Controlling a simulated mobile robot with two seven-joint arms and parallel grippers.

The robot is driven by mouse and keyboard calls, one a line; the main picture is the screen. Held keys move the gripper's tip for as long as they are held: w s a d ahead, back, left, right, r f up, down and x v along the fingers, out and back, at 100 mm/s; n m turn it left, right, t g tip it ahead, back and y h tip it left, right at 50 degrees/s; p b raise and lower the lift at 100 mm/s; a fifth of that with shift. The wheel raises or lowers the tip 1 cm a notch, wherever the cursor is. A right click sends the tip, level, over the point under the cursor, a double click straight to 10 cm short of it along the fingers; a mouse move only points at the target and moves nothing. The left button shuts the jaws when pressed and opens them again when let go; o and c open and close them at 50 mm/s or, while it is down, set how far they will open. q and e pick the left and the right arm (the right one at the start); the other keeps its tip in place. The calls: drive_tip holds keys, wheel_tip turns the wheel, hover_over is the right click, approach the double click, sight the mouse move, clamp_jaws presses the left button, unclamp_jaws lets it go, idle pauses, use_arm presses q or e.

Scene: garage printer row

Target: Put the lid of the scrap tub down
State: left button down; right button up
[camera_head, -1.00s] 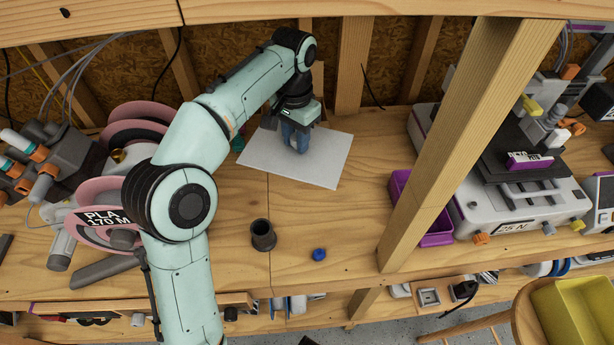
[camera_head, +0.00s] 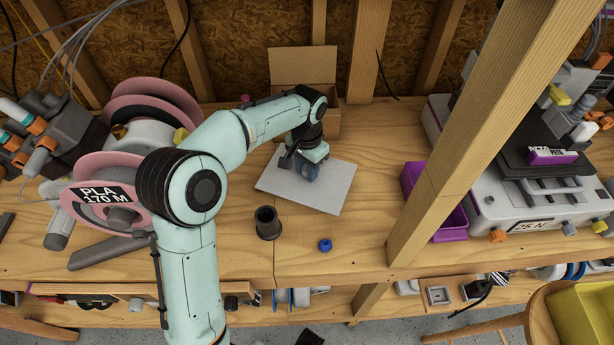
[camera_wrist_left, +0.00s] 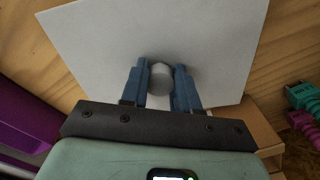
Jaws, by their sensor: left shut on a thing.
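The lid is a flat, pale grey-white square plate (camera_head: 332,192), seen from above in the head view. It fills much of the upper left wrist view (camera_wrist_left: 215,35), with a round grey knob (camera_wrist_left: 161,78) in its middle. My left gripper (camera_head: 306,172) points down over the lid, its blue fingers on either side of the knob (camera_wrist_left: 160,68), shut on it. I cannot tell whether the plate touches the bench or hangs just above it. No tub is clearly seen under the lid. My right gripper is not in view.
An open cardboard box (camera_head: 303,66) stands behind the lid. A dark cup (camera_head: 267,224) and a blue cap (camera_head: 325,245) are on the bench in front. A purple bin (camera_head: 448,225) and wooden post (camera_head: 465,135) stand right, pink spools (camera_head: 105,175) left.

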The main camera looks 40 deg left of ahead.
use_arm(q)
drive_tip(key=shift+f, duration=1.65)
drive_tip(key=shift+f, duration=0.15)
drive_tip(key=c, duration=0.8)
unclamp_jaws()
wheel_tip(320, 180, up, 12)
drive_tip(key=shift+r+p, duration=0.15)
drive_tip(key=shift+p, duration=0.7)
